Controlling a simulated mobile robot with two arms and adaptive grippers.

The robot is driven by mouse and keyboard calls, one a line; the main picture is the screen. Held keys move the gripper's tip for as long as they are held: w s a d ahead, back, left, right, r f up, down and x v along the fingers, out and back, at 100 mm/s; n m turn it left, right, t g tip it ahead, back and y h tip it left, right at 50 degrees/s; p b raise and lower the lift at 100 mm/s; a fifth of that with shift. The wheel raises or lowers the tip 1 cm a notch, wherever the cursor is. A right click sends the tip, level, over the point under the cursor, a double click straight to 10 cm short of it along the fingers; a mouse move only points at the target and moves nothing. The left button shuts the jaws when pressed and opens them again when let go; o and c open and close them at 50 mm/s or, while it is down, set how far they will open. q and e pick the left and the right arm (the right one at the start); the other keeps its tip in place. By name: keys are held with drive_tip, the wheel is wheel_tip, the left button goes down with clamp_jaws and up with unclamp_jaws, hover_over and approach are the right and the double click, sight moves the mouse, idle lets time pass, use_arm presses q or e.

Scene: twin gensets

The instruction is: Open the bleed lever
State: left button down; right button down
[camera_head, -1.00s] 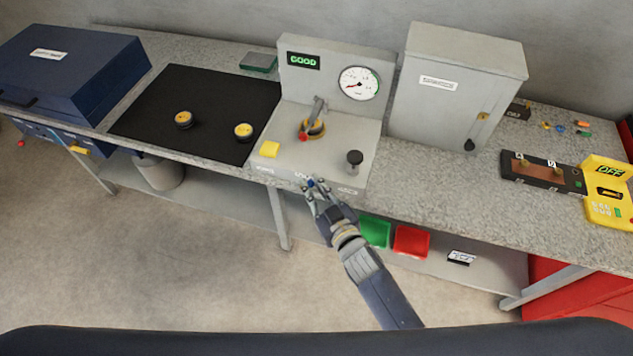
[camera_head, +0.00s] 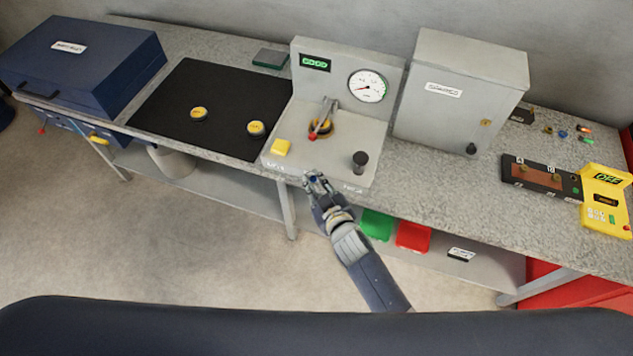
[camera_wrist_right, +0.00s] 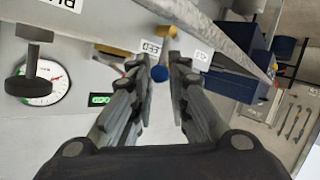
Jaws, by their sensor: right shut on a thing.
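The bleed lever shows as a blue ball knob (camera_wrist_right: 160,73) in the right wrist view, between my fingertips. A partly hidden label ending in "EED" is beside it. My right gripper (camera_wrist_right: 160,68) is shut on this knob. In the head view my right gripper (camera_head: 316,181) is at the front edge of the grey test stand (camera_head: 335,165), and only a speck of the blue knob shows. The lever's arm is hidden by the fingers. My left gripper is in neither view.
A grey cabinet (camera_head: 455,90) stands to the right. A black mat (camera_head: 210,105) lies left.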

drive_tip(key=c, duration=1.5)
unclamp_jaws()
drive_tip(key=shift+r, duration=0.1)
drive_tip(key=shift+c, duration=0.2)
drive_tip(key=shift+o, duration=0.3)
drive_tip(key=v, duration=1.2)
drive_tip(key=shift+f, duration=0.2)
